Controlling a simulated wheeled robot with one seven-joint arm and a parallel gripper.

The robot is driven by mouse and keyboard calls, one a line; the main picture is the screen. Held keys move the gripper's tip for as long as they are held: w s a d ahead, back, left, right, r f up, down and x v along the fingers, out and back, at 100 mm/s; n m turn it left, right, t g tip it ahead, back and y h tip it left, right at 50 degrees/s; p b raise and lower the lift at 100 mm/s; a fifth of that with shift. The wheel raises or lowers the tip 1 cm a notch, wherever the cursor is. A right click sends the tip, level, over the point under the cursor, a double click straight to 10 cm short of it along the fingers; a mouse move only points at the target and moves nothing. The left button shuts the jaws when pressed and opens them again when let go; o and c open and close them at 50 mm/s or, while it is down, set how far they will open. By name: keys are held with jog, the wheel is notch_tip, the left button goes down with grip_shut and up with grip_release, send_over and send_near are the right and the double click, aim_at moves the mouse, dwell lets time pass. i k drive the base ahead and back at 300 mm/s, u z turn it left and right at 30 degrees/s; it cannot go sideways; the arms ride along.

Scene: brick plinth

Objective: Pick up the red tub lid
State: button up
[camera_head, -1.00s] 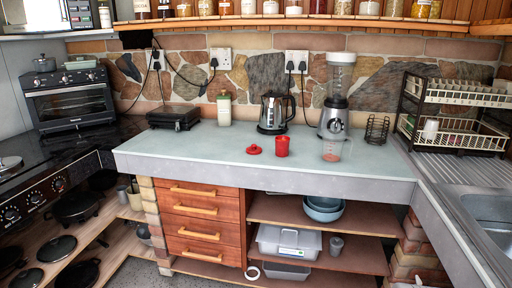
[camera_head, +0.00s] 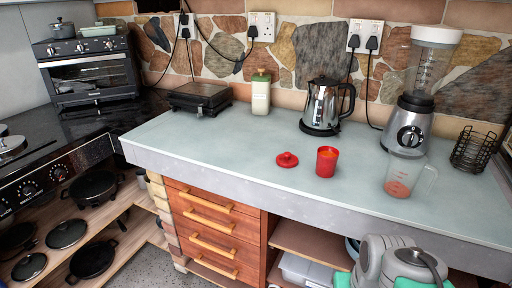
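The red tub lid (camera_head: 287,160) lies on the pale counter (camera_head: 222,150), with its small knob facing up. A red tub (camera_head: 326,162) stands upright just to its right, apart from it, with something orange inside. Part of my arm shows at the bottom right, below the counter's front edge. My gripper's fingers cannot be made out in this view.
A clear measuring jug (camera_head: 402,177) stands right of the tub, with a blender (camera_head: 410,110) behind it. A kettle (camera_head: 325,105), a lidded jar (camera_head: 261,92) and a black grill (camera_head: 200,96) stand along the back. The counter left of the lid is clear.

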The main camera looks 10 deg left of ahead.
aim_at(287, 160)
jog(key=u, duration=0.8)
jog(key=i, duration=0.9)
jog(key=u, duration=1.35)
jog(key=i, duration=0.2)
